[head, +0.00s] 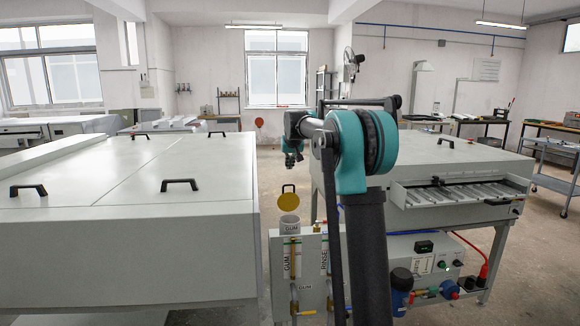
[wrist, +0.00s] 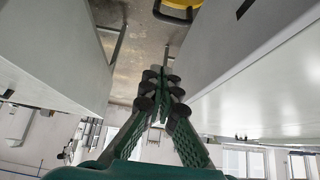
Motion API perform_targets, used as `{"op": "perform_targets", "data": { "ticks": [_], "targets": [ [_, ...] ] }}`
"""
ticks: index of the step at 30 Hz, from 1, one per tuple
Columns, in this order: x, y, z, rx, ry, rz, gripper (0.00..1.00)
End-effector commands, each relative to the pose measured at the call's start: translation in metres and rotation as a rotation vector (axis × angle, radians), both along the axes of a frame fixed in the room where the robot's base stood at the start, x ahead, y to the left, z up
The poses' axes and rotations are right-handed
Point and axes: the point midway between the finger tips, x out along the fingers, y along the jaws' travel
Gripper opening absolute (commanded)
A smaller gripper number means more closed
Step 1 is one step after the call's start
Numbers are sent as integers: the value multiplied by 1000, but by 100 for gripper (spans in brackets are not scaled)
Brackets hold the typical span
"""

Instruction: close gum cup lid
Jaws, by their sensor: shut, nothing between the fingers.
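The gum cup (head: 290,227) is a pale upright cylinder on top of the panel marked GUM in the head view. Its round yellow lid (head: 289,202) stands up above the cup, so the cup is open. In the wrist view a yellow part that looks like the lid (wrist: 181,3) is cut off by the top edge, with a dark curved piece beside it. My gripper (wrist: 160,82) is shut and empty, its fingertips together and apart from the lid. In the head view the end of my arm is above the lid, and my fingers are hard to make out there.
A large grey machine (head: 120,240) with black handles fills the left. Another machine (head: 455,165) with a slotted front tray stands at the right. A narrow floor gap (head: 270,185) lies between them. A RINSE label and pipes show on the panel (head: 312,250) below the cup.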

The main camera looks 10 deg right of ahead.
Motion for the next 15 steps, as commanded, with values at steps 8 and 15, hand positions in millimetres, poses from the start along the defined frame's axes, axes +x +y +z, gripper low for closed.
{"op": "perform_targets", "data": {
  "ticks": [8, 15],
  "targets": [
    [31, 0, -40, 0, 0, 0, 0],
    [28, 0, -59, 0, 0, 0, 0]
  ]
}}
